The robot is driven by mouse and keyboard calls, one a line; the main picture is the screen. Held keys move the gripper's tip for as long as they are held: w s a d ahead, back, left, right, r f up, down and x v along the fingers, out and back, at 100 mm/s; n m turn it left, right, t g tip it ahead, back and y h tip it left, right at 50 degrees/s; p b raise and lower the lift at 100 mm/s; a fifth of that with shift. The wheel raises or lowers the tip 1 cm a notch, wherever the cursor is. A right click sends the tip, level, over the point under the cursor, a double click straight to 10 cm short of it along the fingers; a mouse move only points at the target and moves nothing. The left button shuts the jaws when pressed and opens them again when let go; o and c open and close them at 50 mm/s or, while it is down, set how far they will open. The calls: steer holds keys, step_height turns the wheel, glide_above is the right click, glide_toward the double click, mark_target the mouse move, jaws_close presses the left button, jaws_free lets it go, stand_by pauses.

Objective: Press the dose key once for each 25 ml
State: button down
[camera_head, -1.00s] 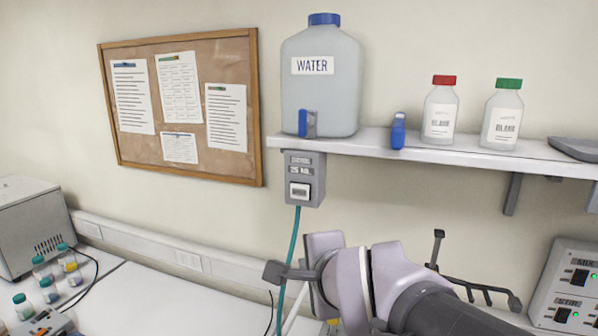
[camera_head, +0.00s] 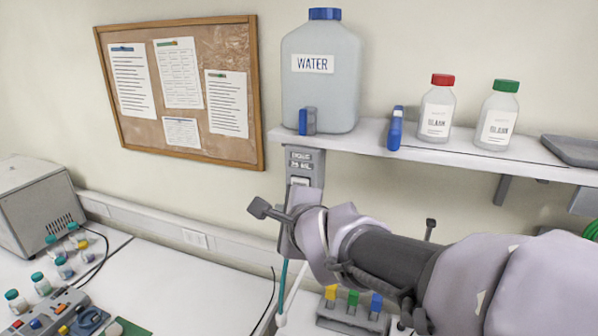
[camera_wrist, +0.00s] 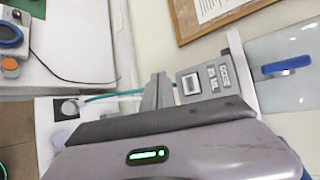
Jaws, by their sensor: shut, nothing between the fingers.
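The grey dose unit (camera_head: 303,166) hangs under the shelf, below the water container (camera_head: 322,85). Its label reads 25 ML. The pale dose key (camera_head: 299,181) is partly covered by my arm in the head view. In the wrist view the dose unit (camera_wrist: 216,77) lies sideways, with its square key (camera_wrist: 190,84) facing my gripper (camera_wrist: 163,82). My gripper is shut and empty. Its fingertips are close to the key; I cannot tell whether they touch it. In the head view my wrist hides the fingers.
A teal hose (camera_head: 283,290) runs down from the dose unit. The shelf (camera_head: 365,141) above carries a blue-handled item (camera_head: 395,128) and two capped bottles. A grey rack (camera_head: 352,317) with coloured pieces stands below my arm. Vials and a grey device stand at the left.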

steer(key=w+d+p, duration=0.2)
steer(key=w+p, duration=0.4)
steer(key=w, duration=0.1)
steer(key=shift+d, duration=0.25)
steer(key=shift+s, duration=0.1)
steer(key=shift+p, duration=0.4)
stand_by(1.3)
steer(key=shift+w+d, duration=0.15)
steer(key=shift+w, duration=0.3)
